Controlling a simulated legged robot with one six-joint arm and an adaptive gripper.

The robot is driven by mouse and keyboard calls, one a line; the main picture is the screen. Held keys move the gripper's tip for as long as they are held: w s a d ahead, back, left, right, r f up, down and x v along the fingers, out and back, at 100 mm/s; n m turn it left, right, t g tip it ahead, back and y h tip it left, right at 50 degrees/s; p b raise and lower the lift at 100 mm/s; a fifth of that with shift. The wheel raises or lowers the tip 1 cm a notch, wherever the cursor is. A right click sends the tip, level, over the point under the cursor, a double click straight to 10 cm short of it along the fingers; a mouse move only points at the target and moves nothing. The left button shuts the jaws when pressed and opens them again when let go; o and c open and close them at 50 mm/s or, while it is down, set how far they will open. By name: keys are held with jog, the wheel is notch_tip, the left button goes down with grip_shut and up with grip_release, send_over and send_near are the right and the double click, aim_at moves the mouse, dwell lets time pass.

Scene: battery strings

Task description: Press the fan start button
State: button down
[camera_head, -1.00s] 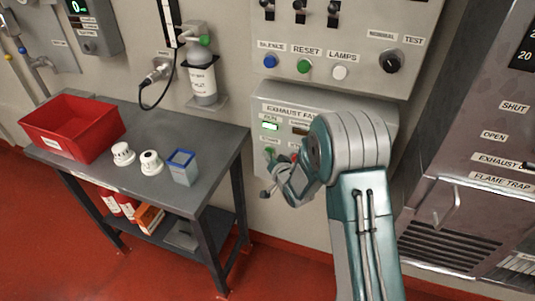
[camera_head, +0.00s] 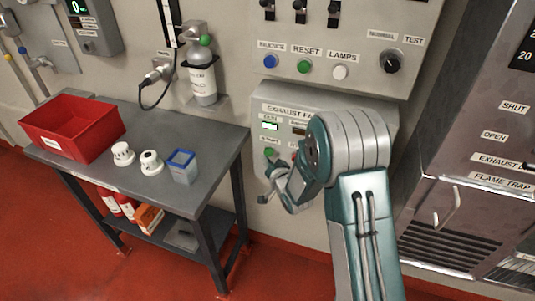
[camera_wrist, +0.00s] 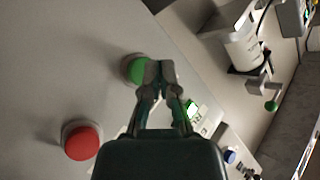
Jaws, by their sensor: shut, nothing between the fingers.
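The grey exhaust fan panel (camera_head: 380,104) is on the wall, partly hidden by my arm. Its green button (camera_head: 268,153) is in clear sight in the head view; it also shows in the wrist view (camera_wrist: 134,71). A red button (camera_wrist: 81,140) is at lower left in the wrist view. A green lamp (camera_head: 269,126) glows on the panel. My gripper (camera_head: 268,183) is just below the green button in the head view. In the wrist view its closed, empty fingertips (camera_wrist: 159,70) overlap the button's right edge. I cannot tell whether they touch it.
The control box above carries a blue button (camera_head: 270,61), a green reset button (camera_head: 304,66) and a white button (camera_head: 340,72). A grey table (camera_head: 215,135) at left holds a red bin (camera_head: 75,150) and small parts. A metal cabinet (camera_head: 460,150) is at right.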

jog(key=s, duration=0.1)
jog(key=s+a, duration=0.1)
jog(key=s, duration=0.2)
jog(key=shift+s+a, duration=0.35)
dwell(0.8)
jog(key=s+d+r+g+h, duration=0.2)
jog(key=s+d+r+h, duration=0.1)
jog(key=d+r, duration=0.3)
jog(key=s+d+r+g+h, duration=0.1)
jog(key=s+d+r+h, duration=0.1)
jog(key=s+d+r, duration=0.45)
jog(key=s+d+r+g, duration=0.1)
jog(key=s+r+g, duration=0.1)
jog(key=s, duration=0.5)
jog(key=s+d+r+n+g+h, duration=0.1)
jog(key=s+d+r+g, duration=0.1)
jog(key=s, duration=0.6)
jog(key=s+d+r+n+g+h, duration=0.1)
jog(key=s+r+g, duration=0.1)
jog(key=s, duration=0.5)
jog(key=shift+s+d+r, duration=0.25)
jog(key=shift+d+r, duration=0.1)
jog(key=shift+r, duration=0.5)
